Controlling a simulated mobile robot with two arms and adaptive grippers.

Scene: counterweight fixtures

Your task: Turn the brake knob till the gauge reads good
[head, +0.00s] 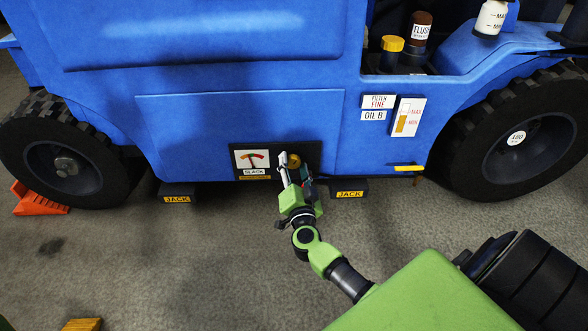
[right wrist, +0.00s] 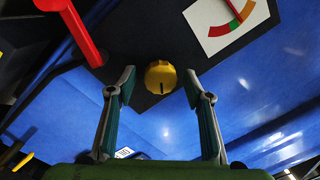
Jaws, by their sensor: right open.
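The yellow brake knob (head: 293,161) sits on a dark panel (head: 312,150) low on the blue vehicle's side. In the right wrist view the knob (right wrist: 160,77) shows a dark mark on its lower half. The gauge (head: 252,159) is left of the knob, with a coloured arc and the word SLACK below it. In the right wrist view part of the gauge (right wrist: 230,22) shows at the upper right; its exact reading is unclear. My right gripper (right wrist: 158,79) is open, its fingers on either side of the knob with gaps visible. My left gripper is out of view.
A red lever (right wrist: 75,25) stands near the knob in the right wrist view. JACK blocks (head: 177,195) and (head: 348,191) jut out below the panel. A yellow handle (head: 408,168) is to the right. An orange chock (head: 38,200) lies at the left wheel. The floor in front is mostly clear.

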